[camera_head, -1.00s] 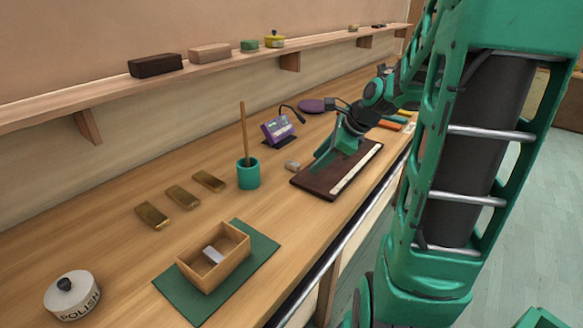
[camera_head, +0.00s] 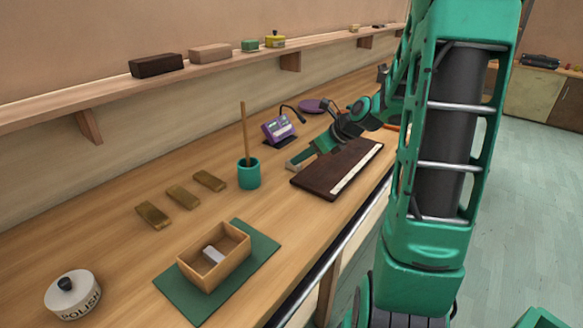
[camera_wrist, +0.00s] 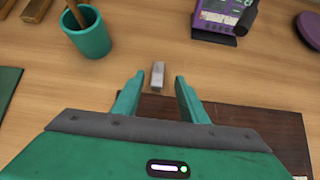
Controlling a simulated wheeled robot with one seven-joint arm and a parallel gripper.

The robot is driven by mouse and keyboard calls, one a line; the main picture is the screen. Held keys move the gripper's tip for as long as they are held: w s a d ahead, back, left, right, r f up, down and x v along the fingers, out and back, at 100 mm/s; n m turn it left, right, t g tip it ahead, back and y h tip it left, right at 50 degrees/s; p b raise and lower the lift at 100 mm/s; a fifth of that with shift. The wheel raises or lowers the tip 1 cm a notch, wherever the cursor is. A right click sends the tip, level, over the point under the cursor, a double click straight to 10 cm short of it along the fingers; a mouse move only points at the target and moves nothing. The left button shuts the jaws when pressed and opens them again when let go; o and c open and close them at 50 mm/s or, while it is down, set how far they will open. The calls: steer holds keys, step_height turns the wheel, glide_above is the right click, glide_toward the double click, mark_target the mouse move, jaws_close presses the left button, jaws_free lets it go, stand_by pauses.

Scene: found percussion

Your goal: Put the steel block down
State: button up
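A small grey metal block (camera_wrist: 157,75) lies on the bench just past the edge of a dark board in the wrist view. My gripper (camera_wrist: 159,79) is open, with one finger on each side of the block in the picture and a gap on both sides. Neither finger touches it; the height between them is hard to tell. In the head view my gripper (camera_head: 296,163) is low over the bench by the board's far edge, and the block is hidden there. A light grey block (camera_head: 212,256) lies in an open wooden box (camera_head: 232,268).
The dark board (camera_head: 318,183) has a pale strip along its front. A teal cup (camera_head: 248,175) with a stick stands left of my gripper, and a purple device (camera_head: 278,130) behind it. Several brass bars (camera_head: 182,197), a green mat (camera_head: 262,245) and a polish tin (camera_head: 73,298) are further left.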

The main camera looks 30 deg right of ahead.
steer(key=x, duration=0.4)
steer(key=shift+a+f, duration=0.2)
steer(key=shift+f, duration=0.05)
jaws_close()
steer(key=shift+w, duration=0.1)
steer(key=shift+r, duration=0.2)
